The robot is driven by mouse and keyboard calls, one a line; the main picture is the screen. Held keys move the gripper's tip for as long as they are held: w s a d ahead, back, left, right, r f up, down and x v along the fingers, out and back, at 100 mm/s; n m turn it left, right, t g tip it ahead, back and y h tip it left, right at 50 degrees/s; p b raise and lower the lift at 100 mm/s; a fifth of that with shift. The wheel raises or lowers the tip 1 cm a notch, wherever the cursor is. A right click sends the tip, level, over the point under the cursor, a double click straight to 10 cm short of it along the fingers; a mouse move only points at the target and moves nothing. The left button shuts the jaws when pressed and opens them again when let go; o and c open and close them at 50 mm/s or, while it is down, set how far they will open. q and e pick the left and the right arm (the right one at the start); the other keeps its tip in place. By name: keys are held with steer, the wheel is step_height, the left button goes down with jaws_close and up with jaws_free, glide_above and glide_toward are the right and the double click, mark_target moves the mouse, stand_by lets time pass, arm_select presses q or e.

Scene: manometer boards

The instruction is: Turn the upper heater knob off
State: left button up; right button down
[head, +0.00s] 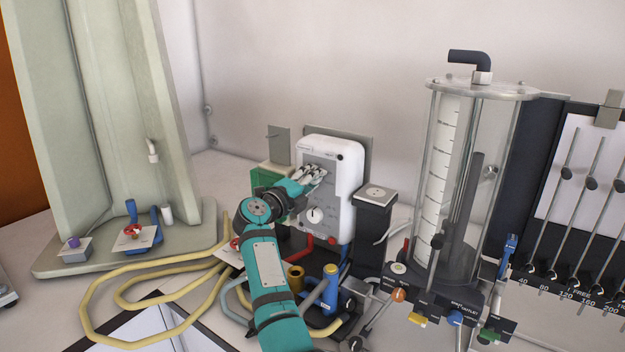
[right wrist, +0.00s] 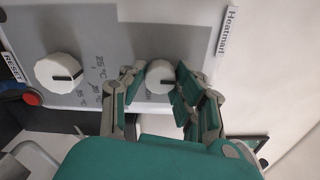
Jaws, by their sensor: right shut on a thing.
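The heater is a white box (head: 347,185) with a grey front panel, standing behind the middle of the bench. My right gripper (head: 316,174) reaches its upper front and hides the upper knob in the head view. In the right wrist view the upper heater knob (right wrist: 159,78), white with a dark pointer line, sits between the fingers of my right gripper (right wrist: 157,88), which is shut on it. The lower knob (head: 314,215), white with a dark mark, is free; it also shows in the right wrist view (right wrist: 58,72). My left gripper is not in view.
A clear graduated cylinder (head: 470,190) stands to the right, with coloured valves (head: 398,295) at its base. A dark post (head: 375,225) stands just right of the heater. Yellow hose (head: 120,283) loops over the bench at left. Pipes and a blue cylinder (head: 331,285) crowd below the heater.

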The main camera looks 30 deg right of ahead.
steer(key=c, duration=1)
jaws_free()
